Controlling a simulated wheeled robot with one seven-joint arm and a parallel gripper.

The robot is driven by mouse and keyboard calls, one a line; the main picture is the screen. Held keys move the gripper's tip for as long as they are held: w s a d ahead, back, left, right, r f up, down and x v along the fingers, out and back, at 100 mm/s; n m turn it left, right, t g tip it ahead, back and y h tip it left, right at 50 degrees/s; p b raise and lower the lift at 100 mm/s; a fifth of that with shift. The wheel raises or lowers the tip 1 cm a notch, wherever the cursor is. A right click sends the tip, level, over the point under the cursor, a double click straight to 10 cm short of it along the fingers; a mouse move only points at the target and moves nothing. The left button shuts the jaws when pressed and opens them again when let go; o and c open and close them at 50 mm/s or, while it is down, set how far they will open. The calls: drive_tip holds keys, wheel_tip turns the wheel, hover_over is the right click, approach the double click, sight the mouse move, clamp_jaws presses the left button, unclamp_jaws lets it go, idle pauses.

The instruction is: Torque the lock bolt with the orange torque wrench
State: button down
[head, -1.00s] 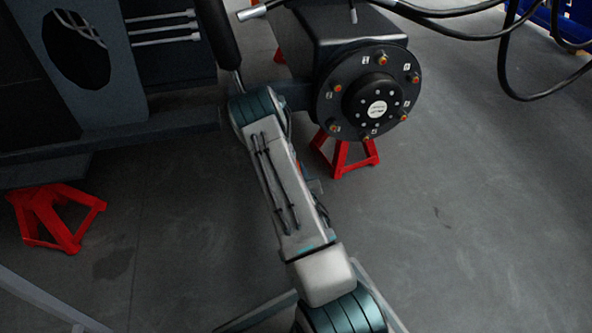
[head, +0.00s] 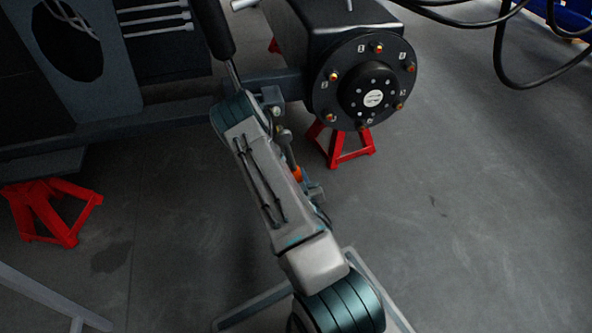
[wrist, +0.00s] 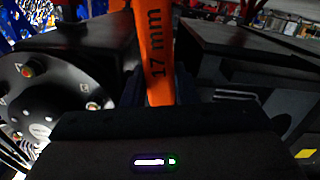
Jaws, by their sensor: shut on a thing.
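The orange torque wrench (wrist: 155,50), marked "17 mm", stands up out of my gripper (wrist: 158,92) in the wrist view. My gripper is shut on it. In the head view a small orange piece of the wrench (head: 297,174) shows beside my arm; my arm hides most of my gripper there. The round black hub (head: 366,82) carries several copper-coloured bolts around its face. It also shows at the left of the wrist view (wrist: 40,105), apart from the wrench. I cannot tell which bolt is the lock bolt, and the wrench's working end is out of sight.
A red stand (head: 343,148) is under the hub, and another red stand (head: 50,212) is at the left. The dark chassis frame (head: 150,112) runs across the upper left. Black hoses (head: 497,60) hang at the upper right. The floor at the right is clear.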

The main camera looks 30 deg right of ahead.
drive_tip(key=shift+v, duration=2)
drive_tip(key=shift+d+r, duration=0.1)
